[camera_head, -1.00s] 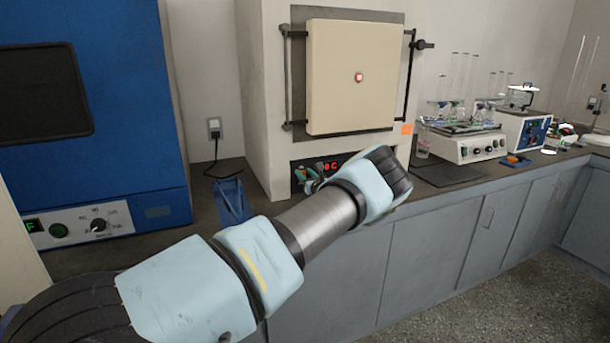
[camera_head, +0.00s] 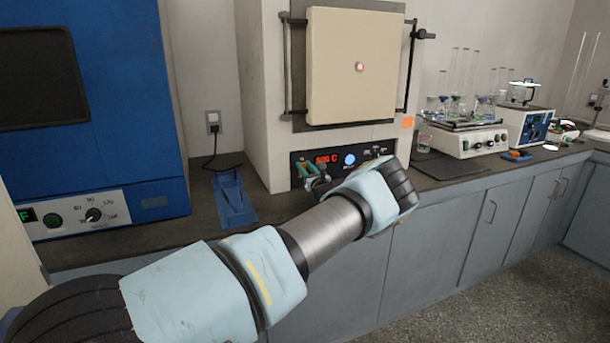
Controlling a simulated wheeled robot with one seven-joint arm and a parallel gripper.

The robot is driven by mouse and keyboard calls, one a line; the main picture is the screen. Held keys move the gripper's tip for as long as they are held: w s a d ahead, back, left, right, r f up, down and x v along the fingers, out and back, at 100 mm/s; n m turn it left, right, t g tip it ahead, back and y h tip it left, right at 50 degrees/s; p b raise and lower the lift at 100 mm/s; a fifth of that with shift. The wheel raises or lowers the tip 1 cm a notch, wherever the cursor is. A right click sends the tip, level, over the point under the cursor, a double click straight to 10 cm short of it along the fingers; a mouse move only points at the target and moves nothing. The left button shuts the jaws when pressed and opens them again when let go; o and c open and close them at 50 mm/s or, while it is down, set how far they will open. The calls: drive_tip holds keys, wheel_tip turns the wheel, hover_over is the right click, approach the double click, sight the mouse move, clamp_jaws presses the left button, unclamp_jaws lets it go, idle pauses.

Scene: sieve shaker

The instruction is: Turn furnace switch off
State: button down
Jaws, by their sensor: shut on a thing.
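The furnace (camera_head: 264,95) is a tall cream cabinet with a closed beige door (camera_head: 350,68). Its black control panel (camera_head: 334,154) sits below the door, with a lit red display (camera_head: 327,158) that seems to read 500 C, a blue lit button (camera_head: 350,159) and small knobs at the right. My gripper (camera_head: 309,174) is at the panel's left end, partly hidden behind my wrist. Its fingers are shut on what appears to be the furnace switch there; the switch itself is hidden.
A blue machine (camera_head: 120,185) with a dial stands at the left. A blue object (camera_head: 233,200) lies on the dark counter between it and the furnace. A shaker with glassware (camera_head: 468,138) and other devices stand at the right. Grey cabinets (camera_head: 430,240) are below the counter.

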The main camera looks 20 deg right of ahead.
drive_tip(key=shift+s+f+t+b, duration=0.1)
drive_tip(key=shift+f+t+b, duration=0.5)
drive_tip(key=shift+b, duration=0.4)
drive_tip(key=shift+r+t+b, duration=0.25)
drive_tip(key=shift+t+b, duration=0.05)
drive_tip(key=shift+b, duration=0.15)
drive_tip(key=c, duration=0.6)
unclamp_jaws()
drive_tip(key=shift+r, duration=0.1)
drive_tip(key=shift+s, duration=0.1)
drive_tip(key=b+v, duration=0.1)
drive_tip(key=v, duration=0.4)
drive_tip(key=shift+s+d, duration=0.1)
drive_tip(key=shift+d, duration=0.1)
drive_tip(key=s+d+b, duration=0.1)
drive_tip(key=s+b, duration=0.1)
drive_tip(key=s, duration=0.9)
drive_tip(key=shift+s, duration=0.3)
drive_tip(key=shift+d, duration=0.15)
